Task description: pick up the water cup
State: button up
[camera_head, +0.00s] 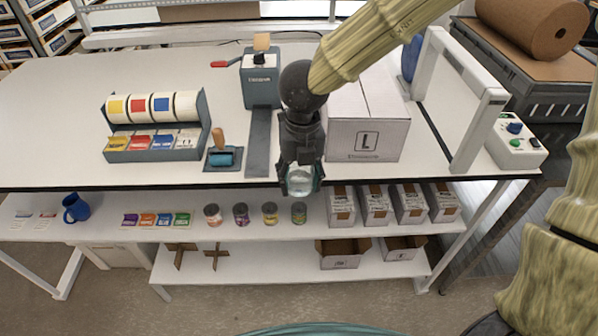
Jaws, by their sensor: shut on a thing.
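The water cup (299,181) looks like a small clear, pale bluish cup. It sits between the fingers of my gripper (300,187), which points down in front of the table's front edge. My gripper is shut on the cup. The cup appears above the level of the lower shelf; its exact height is hard to tell. The fingers hide the cup's sides, and the gripper body above hides part of its top.
The white table (60,130) holds a label dispenser (155,125), a roller (222,155), a tape machine (261,80) and a large "L" box (368,135). The lower shelf (340,228) has a blue mug (75,208), several jars (241,213) and small boxes (375,205).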

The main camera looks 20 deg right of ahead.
jog(key=shift+s+a, duration=0.2)
jog(key=shift+s, duration=0.6)
jog(key=shift+s, duration=0.1)
